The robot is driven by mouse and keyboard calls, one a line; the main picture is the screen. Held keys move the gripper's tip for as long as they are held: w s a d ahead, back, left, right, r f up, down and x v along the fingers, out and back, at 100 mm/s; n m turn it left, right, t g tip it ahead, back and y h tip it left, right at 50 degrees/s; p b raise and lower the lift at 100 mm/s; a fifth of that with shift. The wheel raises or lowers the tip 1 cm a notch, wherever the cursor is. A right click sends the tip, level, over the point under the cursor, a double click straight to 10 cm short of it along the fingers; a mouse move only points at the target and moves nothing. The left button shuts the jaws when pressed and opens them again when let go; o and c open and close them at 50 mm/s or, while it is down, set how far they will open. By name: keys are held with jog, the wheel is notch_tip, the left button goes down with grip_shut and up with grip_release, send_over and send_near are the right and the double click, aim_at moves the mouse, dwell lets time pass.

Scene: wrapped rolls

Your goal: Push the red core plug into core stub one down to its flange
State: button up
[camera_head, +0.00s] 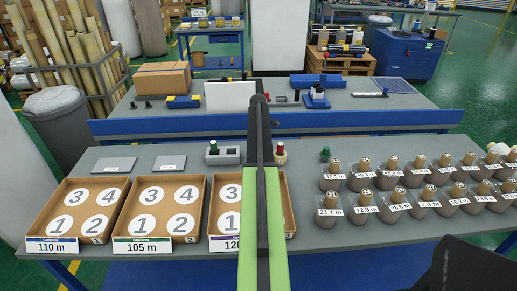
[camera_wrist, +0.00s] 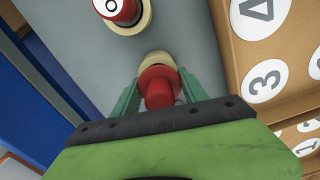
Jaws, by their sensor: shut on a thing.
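My gripper (camera_wrist: 158,86) is shut on the red core plug (camera_wrist: 160,92), whose wide red end faces the wrist camera between the two green fingers. A tan round core stub (camera_wrist: 158,60) shows just beyond the plug, in line with it. I cannot tell how deep the plug sits in it, or whether a gap is left. In the head view my arm hides the gripper, this plug and this stub. A second red piece with a white disc on top (camera_wrist: 118,9) sits in a tan ring farther up the wrist view; it shows right of my arm in the head view (camera_head: 280,147).
Cardboard trays with numbered discs (camera_head: 118,212) lie close in front, and their walls (camera_wrist: 232,75) stand right of the gripper in the wrist view. A grey block (camera_head: 228,156) with a dark green plug stands left. Several bagged rolls (camera_head: 330,200) fill the right side.

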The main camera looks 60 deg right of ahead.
jog(key=shift+d+r+p, duration=0.1)
jog(key=shift+r+p, duration=2.35)
jog(key=shift+r, duration=0.35)
jog(key=shift+f, duration=0.1)
notch_tip(320, 180, down, 4)
jog(key=b, duration=0.4)
jog(key=shift+f+b, duration=0.8)
jog(key=shift+b, duration=0.1)
jog(key=o, duration=1.4)
jog(key=shift+r, duration=0.15)
